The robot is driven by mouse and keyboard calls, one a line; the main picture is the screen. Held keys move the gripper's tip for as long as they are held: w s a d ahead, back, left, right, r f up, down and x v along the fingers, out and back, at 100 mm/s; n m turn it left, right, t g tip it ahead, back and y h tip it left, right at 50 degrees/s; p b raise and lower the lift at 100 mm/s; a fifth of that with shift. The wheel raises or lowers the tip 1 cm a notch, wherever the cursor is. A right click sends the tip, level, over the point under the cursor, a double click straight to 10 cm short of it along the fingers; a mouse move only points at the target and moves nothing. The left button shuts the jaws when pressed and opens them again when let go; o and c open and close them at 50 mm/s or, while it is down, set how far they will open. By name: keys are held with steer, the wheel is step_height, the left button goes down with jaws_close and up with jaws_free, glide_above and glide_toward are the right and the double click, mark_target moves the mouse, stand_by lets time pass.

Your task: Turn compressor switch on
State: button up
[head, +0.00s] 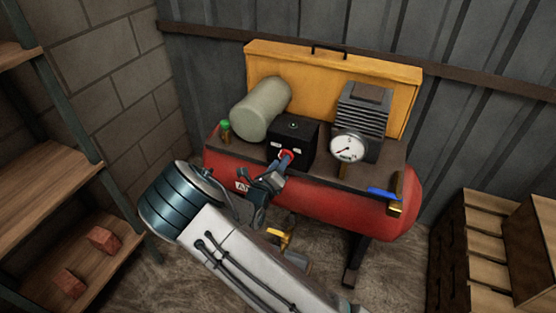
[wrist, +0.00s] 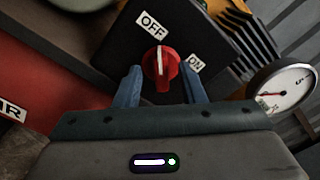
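The compressor switch is a red knob (wrist: 161,68) with a white line on the face of a black box (head: 292,143). In the wrist view its line points up, roughly towards the OFF label (wrist: 151,25); the ON label (wrist: 195,63) is to its right. The knob (head: 286,155) is partly hidden by my gripper in the head view. My gripper (wrist: 162,67) is open, with one blue-grey finger on each side of the knob. Gaps show between the knob and both fingers. The box sits on top of the red compressor tank (head: 345,205).
A pressure gauge (head: 347,148) stands right of the box, before a grey finned block (head: 364,112). A pale cylinder (head: 262,108) is on the left. A blue-handled valve (head: 384,193) is at the tank's right end. Wooden shelves (head: 50,170) and wooden crates (head: 485,250) flank the compressor.

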steer(key=shift+x, duration=1.25)
